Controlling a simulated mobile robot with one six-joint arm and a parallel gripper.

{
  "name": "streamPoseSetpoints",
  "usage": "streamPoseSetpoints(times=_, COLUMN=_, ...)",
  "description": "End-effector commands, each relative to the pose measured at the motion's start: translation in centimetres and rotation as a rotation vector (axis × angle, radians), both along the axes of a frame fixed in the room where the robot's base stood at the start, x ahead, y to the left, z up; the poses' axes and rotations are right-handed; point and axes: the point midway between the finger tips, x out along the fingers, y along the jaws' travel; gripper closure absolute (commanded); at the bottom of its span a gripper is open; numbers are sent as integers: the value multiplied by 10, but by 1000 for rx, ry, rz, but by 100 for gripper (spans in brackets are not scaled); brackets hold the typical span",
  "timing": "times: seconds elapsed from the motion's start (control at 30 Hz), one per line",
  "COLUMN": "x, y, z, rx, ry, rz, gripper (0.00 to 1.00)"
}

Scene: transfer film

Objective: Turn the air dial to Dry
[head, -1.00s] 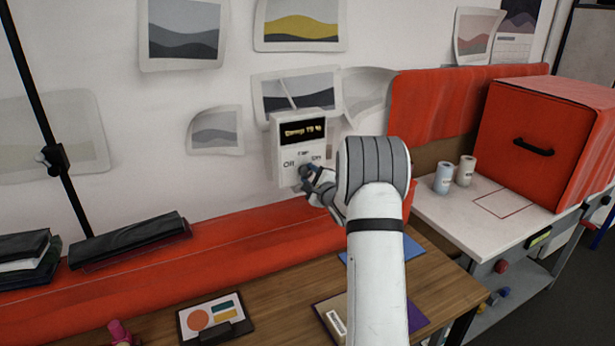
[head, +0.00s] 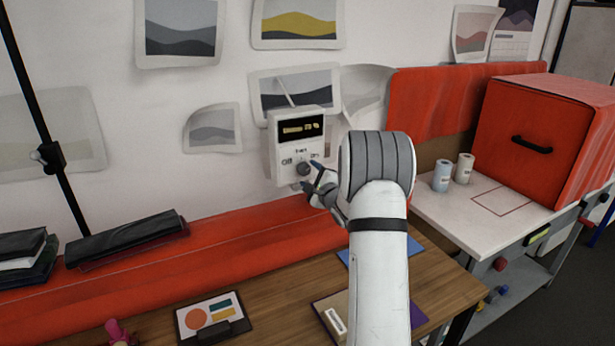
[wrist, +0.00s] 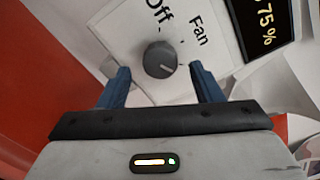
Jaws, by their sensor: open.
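The air dial (head: 303,168) is a dark grey round knob on a white wall box (head: 284,160). In the wrist view the dial (wrist: 160,59) has a pale mark near its right-hand edge. "Off" and "Fan" are readable beside it; the third label is hidden there and too small to read in the head view. The box's display (wrist: 265,28) shows "75 %" in the wrist view. My gripper (head: 312,178) is open, just in front of the dial. Its blue fingers stand on either side of the knob, with visible gaps in the wrist view.
Paper prints (head: 294,92) hang on the wall around the box. Below are a red padded ledge (head: 200,262) and a wooden desk (head: 280,290) with a clipboard. A white bench (head: 450,205) with two rolls and a red box (head: 540,140) stands at right.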

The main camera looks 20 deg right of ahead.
Motion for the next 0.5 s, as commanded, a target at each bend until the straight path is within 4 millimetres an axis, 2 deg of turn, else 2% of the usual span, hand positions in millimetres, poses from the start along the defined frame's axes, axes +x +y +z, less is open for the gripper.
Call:
streamPoseSetpoints(times=0.1, x=-23, y=-2, z=-3, rx=-1, ry=0, rz=-2, gripper=41)
streamPoseSetpoints(times=0.23, x=-43, y=-3, z=-2, rx=0, ry=0, rz=-3, gripper=41)
streamPoseSetpoints(times=0.33, x=-53, y=-2, z=-2, rx=0, ry=0, rz=-1, gripper=41)
streamPoseSetpoints(times=0.5, x=-58, y=-2, z=0, rx=0, ry=0, rz=0, gripper=41)
